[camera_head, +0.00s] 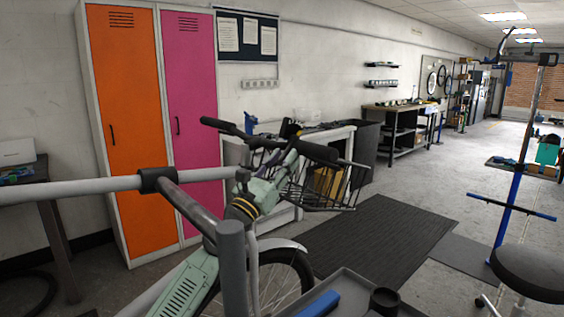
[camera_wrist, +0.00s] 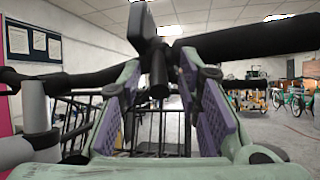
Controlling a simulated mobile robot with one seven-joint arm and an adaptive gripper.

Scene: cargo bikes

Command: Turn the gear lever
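The bike's handlebar shows in the head view with its near black grip (camera_head: 320,152) and far black grip (camera_head: 217,124). My pale green gripper (camera_head: 287,150) is at the handlebar beside the near grip. In the wrist view my gripper (camera_wrist: 158,64) has its two fingers with purple pads spread apart. A short dark lever (camera_wrist: 158,76), seemingly the gear lever, stands between the fingertips, with a gap visible on both sides. A black box-shaped part (camera_wrist: 140,28) is above it, and the near grip (camera_wrist: 245,36) runs off to the right. The lever is too small to make out in the head view.
A black wire basket (camera_head: 325,190) is at the bike's front, and it also shows in the wrist view (camera_wrist: 165,130). Orange (camera_head: 130,130) and pink (camera_head: 190,110) lockers stand behind on the left. A dark mat (camera_head: 375,240) lies clear on the floor. A black stool (camera_head: 530,272) is at right.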

